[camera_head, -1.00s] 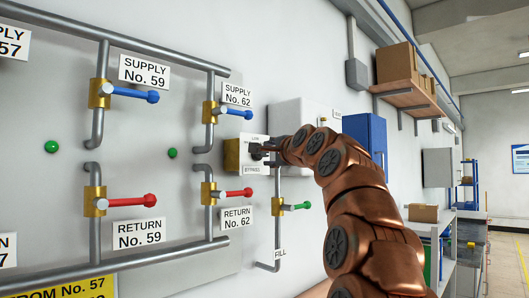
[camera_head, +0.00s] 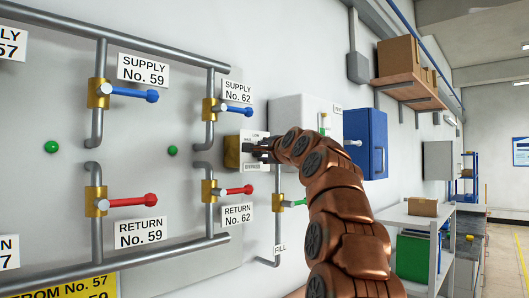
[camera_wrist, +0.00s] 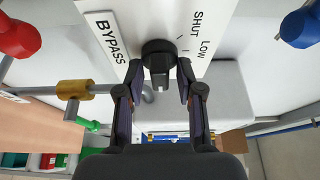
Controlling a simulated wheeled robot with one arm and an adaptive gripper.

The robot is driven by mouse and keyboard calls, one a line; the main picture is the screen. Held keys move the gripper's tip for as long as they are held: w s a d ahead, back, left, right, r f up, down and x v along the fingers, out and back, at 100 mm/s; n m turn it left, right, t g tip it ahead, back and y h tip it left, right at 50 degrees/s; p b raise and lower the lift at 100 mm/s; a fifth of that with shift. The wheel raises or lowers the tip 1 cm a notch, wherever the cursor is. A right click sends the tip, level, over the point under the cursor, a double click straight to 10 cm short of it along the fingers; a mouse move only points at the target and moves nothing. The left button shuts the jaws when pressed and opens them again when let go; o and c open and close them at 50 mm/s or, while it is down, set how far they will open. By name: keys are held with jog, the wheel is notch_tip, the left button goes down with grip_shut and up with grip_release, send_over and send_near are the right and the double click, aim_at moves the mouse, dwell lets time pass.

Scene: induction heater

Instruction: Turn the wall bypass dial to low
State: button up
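The bypass dial (camera_wrist: 159,58) is a dark round knob with a raised grip bar, on a white plate (camera_wrist: 118,14) marked BYPASS, SHUT and LOW in the wrist view. In the head view the plate sits on a brass-coloured block (camera_head: 231,153) on the wall, and the dial is mostly hidden by my gripper. My gripper (camera_wrist: 158,75) points at the dial. Its two fingers stand apart, one on each side of the dial, with gaps to the grip bar. Exact contact with the dial's rim cannot be told.
A blue valve handle (camera_head: 232,109) and a red one (camera_head: 235,190) are left of my arm. A green handle (camera_head: 298,203) lies just below it, partly hidden. A grey-white box (camera_head: 300,112) is on the wall behind. A blue cabinet (camera_head: 366,140) is to the right.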

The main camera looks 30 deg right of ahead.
grip_shut()
jog(key=shift+f+b, duration=0.1)
jog(key=shift+b, duration=0.35)
jog(key=shift+n+b, duration=0.35)
jog(key=shift+n, duration=0.15)
jog(key=n+t+b, duration=0.1)
jog(key=n+b, duration=0.1)
jog(key=shift+a+f+b, duration=0.1)
jog(key=shift+f+b, duration=0.05)
jog(key=shift+b, duration=0.15)
jog(key=shift+d+r+n+t+y+p, duration=0.1)
jog(key=shift+n+t+y+p, duration=0.35)
jog(key=shift+n+y, duration=1.8)
jog(key=shift+d+r+n+t+y+p, duration=0.1)
jog(key=shift+n+t+y, duration=0.4)
jog(key=shift+n, duration=3.6)
jog(key=shift+d+r+n+t+y+p, duration=0.2)
jog(key=shift+n+t+y, duration=0.7)
jog(key=shift+n, duration=2.25)
jog(key=shift+a+f+n+g+y, duration=0.2)
jog(key=shift+n+g+y, duration=0.05)
jog(key=shift+n, duration=0.05)
